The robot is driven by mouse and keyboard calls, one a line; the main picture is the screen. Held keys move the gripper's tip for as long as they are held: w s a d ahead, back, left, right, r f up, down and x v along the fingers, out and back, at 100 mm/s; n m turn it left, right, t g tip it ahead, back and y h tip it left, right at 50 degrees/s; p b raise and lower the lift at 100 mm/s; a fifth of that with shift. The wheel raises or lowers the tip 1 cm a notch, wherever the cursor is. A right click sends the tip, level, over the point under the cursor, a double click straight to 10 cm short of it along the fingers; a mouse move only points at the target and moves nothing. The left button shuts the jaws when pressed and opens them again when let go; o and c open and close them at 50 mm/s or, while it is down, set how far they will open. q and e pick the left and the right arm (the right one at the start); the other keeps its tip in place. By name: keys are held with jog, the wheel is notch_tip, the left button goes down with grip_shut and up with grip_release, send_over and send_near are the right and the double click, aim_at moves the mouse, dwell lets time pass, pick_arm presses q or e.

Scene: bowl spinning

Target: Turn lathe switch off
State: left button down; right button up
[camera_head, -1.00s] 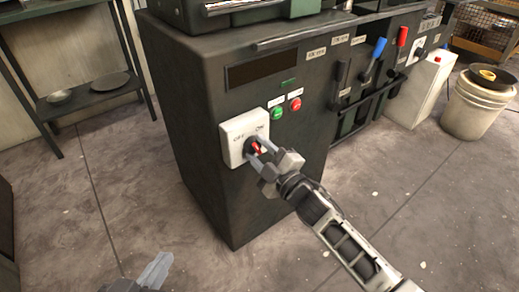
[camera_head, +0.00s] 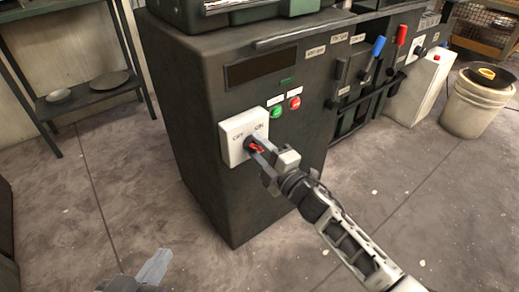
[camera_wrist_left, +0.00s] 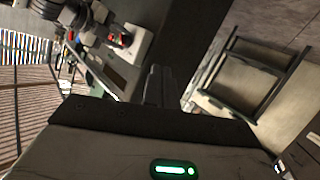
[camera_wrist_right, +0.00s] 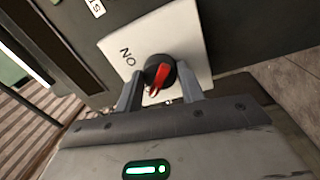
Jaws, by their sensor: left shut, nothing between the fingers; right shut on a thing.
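The lathe switch is a black round knob with a red pointer (camera_wrist_right: 160,76) on a white plate (camera_head: 233,128) on the dark lathe cabinet's front. The plate has OFF lettered at left and ON at right in the head view. My right gripper (camera_head: 257,151) reaches in from the lower right and is shut on the knob, one finger on each side in the right wrist view (camera_wrist_right: 159,88). Its fingers partly hide the knob in the head view. My left gripper (camera_head: 154,268) is shut and empty, low over the floor, well apart from the cabinet.
A green button (camera_head: 277,112) and a red button (camera_head: 295,103) sit just above the plate. Levers with blue (camera_head: 379,46) and red (camera_head: 402,34) handles stand further right. A bucket (camera_head: 475,105) is at far right, a shelf rack (camera_head: 85,98) at left. The floor between is clear.

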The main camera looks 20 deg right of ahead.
jog(key=o, duration=1)
jog(key=shift+c, duration=0.2)
pick_arm(q)
jog(key=shift+w+a+f+g+y+p, duration=0.1)
jog(key=shift+a+f+g+y+p, duration=0.15)
jog(key=shift+f+p, duration=0.3)
jog(key=shift+a+f+g+y+p, duration=0.1)
jog(key=shift+f+g+y+p, duration=0.15)
jog(key=shift+f+g+p, duration=0.25)
pick_arm(e)
jog(key=v, duration=1.6)
pick_arm(q)
jog(key=shift+r, duration=0.1)
